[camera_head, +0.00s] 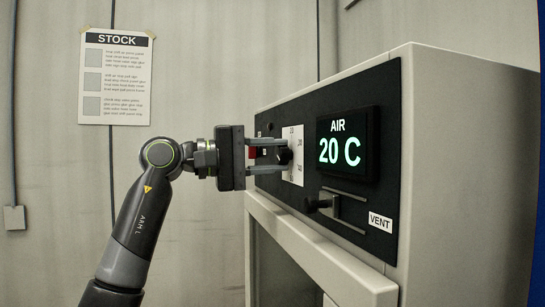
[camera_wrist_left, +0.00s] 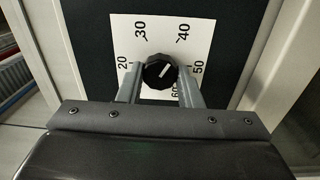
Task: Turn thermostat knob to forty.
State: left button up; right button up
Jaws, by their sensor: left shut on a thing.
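The black thermostat knob (camera_wrist_left: 159,72) sits on a white dial card (camera_wrist_left: 122,30) marked 20 to 60 in the left wrist view. Its white pointer line slants up and right, roughly to the 40 side; its exact reading is hard to tell. In the head view the knob (camera_head: 284,156) is seen from the side on the dark panel. My left gripper (camera_head: 283,157) is shut on it, one finger on each side; the fingers also show in the wrist view (camera_wrist_left: 160,75). The display (camera_head: 340,148) reads "AIR 20 C". My right gripper is out of view.
A vent slider (camera_head: 322,204) with a "VENT" label (camera_head: 380,221) is on the panel below the display. A red part (camera_head: 253,153) shows behind my left fingers. A stock sheet (camera_head: 116,77) hangs on the back wall.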

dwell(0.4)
pick_arm(q)
jog(key=o, duration=1)
jog(key=shift+s+a+f, duration=0.1)
jog(key=shift+s+a, duration=0.05)
jog(key=shift+a, duration=0.35)
jog(key=b+v, duration=0.3)
jog(key=v, duration=1.3)
jog(key=shift+s+a+b, duration=0.1)
jog(key=shift+a+b, duration=0.05)
jog(key=shift+b, duration=0.25)
